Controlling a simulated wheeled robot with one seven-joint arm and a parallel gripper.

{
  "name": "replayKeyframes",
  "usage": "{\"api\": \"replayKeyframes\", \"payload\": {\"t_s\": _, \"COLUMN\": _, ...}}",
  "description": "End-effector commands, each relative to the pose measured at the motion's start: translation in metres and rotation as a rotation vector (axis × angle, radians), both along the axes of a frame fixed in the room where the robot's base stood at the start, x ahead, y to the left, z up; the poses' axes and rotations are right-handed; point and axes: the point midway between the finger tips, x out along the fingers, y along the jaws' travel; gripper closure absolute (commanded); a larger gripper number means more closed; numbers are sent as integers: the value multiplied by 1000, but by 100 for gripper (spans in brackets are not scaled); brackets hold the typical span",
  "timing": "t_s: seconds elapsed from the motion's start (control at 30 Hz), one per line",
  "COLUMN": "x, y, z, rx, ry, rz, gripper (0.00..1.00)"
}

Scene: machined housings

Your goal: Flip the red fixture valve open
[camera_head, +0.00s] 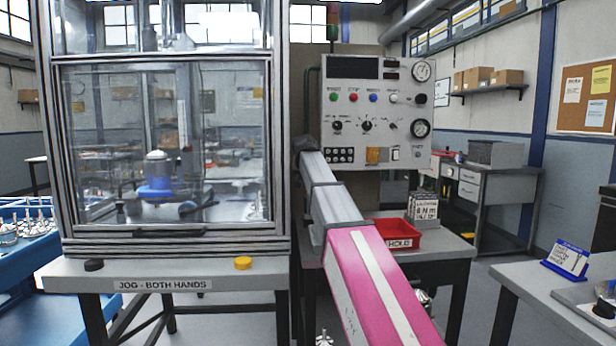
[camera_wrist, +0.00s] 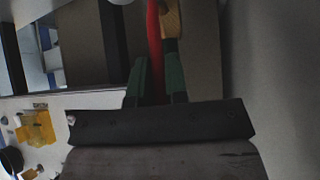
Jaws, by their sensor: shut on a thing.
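In the wrist view, a red lever (camera_wrist: 154,35), which looks like the handle of the red fixture valve, stands between the two dark green fingers of my gripper (camera_wrist: 155,80). The fingers are shut on it. A tan piece (camera_wrist: 171,18) lies right beside the lever. The valve's body cannot be made out. In the head view my arm reaches to the left edge of the control panel (camera_head: 350,110). There the arm's end hides my gripper and the valve.
A glazed press cabinet (camera_head: 280,120) stands close to the left of my arm. A red bin (camera_head: 404,237) sits on the side table to its right. A yellow button (camera_head: 243,263) and a black one (camera_head: 94,265) are on the front bench.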

Motion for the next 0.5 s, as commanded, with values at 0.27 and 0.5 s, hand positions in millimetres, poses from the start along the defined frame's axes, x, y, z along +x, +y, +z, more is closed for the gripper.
{"api": "replayKeyframes", "payload": {"t_s": 0.27, "x": -1, "y": 1, "z": -1, "rx": -3, "ry": 3, "rz": 4, "gripper": 61}}
{"api": "replayKeyframes", "payload": {"t_s": 0.5, "x": 0, "y": 0, "z": -1, "rx": 0, "ry": 1, "rz": 3, "gripper": 61}}
